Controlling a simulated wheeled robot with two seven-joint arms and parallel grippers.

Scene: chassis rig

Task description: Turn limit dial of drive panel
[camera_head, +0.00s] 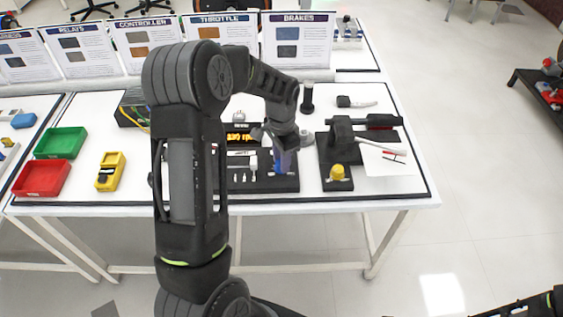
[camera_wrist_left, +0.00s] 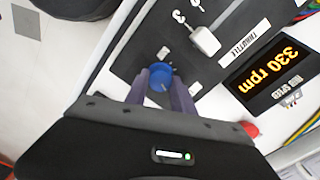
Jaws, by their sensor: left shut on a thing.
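The drive panel (camera_head: 262,185) is a black plate near the table's front edge, partly hidden behind my left arm. Its limit dial is a blue round knob (camera_wrist_left: 162,71) with a small pale mark on it, and a bit of blue also shows in the head view (camera_head: 281,167). My left gripper (camera_head: 284,158) points down at the panel. In the left wrist view its two purple-grey fingers (camera_wrist_left: 161,84) stand on either side of the dial, shut on it. The display (camera_wrist_left: 268,80) reads "330 rpm". My right gripper is outside the views.
A white throttle lever (camera_wrist_left: 206,41) stands on the panel close to the dial. Right of the panel is a black rig with a yellow knob (camera_head: 338,172).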

